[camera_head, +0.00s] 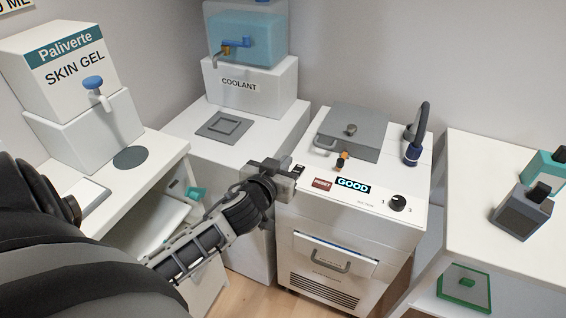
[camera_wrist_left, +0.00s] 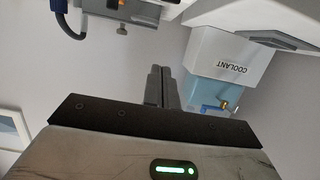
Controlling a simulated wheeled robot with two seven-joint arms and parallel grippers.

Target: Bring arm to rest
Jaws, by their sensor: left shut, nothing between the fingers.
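My left arm comes in from the left in the head view and reaches toward the middle. My left gripper (camera_head: 292,172) is shut and empty. It is in front of the left edge of the white machine with the GOOD display (camera_head: 353,185), near a small switch; contact cannot be told. In the left wrist view the two fingers (camera_wrist_left: 161,86) are together with nothing between them. The picture there is upside down, with the coolant dispenser (camera_wrist_left: 222,62) beyond the fingers at the right. My right gripper is not in view.
The machine has a grey lid (camera_head: 352,130), a dark hose (camera_head: 416,135) and a knob (camera_head: 398,203). The coolant stand (camera_head: 246,85) and skin gel dispenser (camera_head: 72,70) stand to the left. A white table (camera_head: 480,180) with teal-grey devices is at the right.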

